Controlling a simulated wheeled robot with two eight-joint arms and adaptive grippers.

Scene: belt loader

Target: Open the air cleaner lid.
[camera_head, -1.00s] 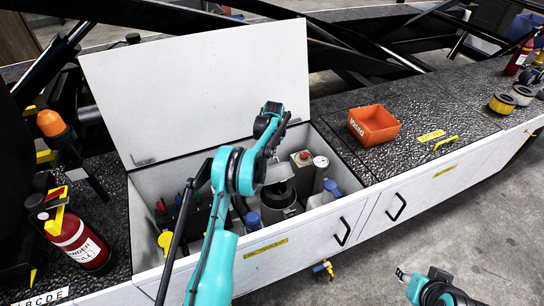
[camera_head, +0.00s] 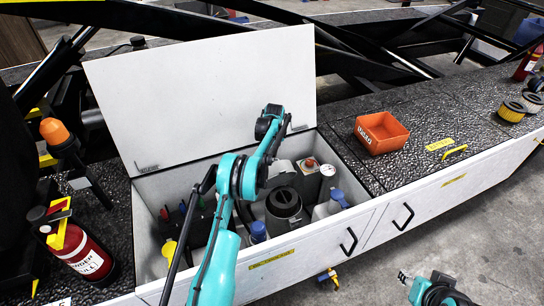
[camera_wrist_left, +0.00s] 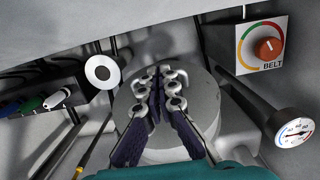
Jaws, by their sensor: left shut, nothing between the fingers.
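The air cleaner looks to be the grey round canister (camera_head: 286,207) inside the open compartment. Its top shows a dark round area in the head view. A grey shape just behind it is partly covered by my left arm, and I cannot tell if it is a raised lid. In the left wrist view, my left gripper (camera_wrist_left: 164,72) is shut and empty, its tips in front of the round grey body (camera_wrist_left: 203,100); I cannot tell if they touch. The left fingers are not clear in the head view. My right gripper (camera_head: 404,277) is outside at the lower right; its jaw state is unclear.
The white compartment lid (camera_head: 200,95) stands open behind. Blue-capped bottles (camera_head: 259,232), a red-knob BELT panel (camera_wrist_left: 263,45) and a white gauge (camera_wrist_left: 294,128) crowd the canister. An orange tray (camera_head: 381,132) sits right on the deck. A fire extinguisher (camera_head: 82,255) stands left.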

